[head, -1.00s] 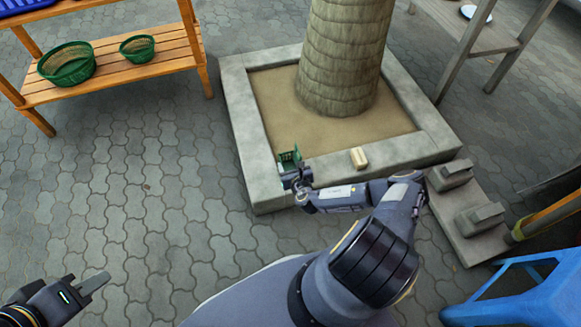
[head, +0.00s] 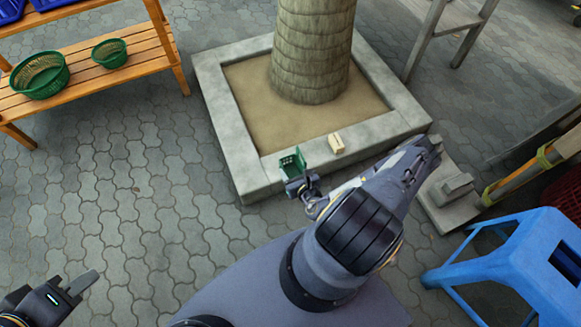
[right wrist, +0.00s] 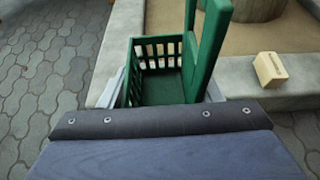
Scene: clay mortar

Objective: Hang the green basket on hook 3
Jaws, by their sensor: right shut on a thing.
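The small green basket (head: 292,160), with slatted sides and a tall back, is held in my right gripper (head: 297,178) near the front edge of the planter. In the right wrist view the basket (right wrist: 158,82) sits between the fingers of the right gripper, which are shut on it; it appears roughly upright. My left gripper (head: 80,288) is at the lower left over the paving, away from everything; its finger gap does not show clearly. No hook can be made out in these views.
A square stone planter (head: 225,125) surrounds a tree trunk (head: 312,50). A small beige block (head: 336,143) lies on its front rim. A wooden shelf (head: 95,73) with round green baskets stands at upper left. A blue stool (head: 510,255) stands at right. The paving at left is clear.

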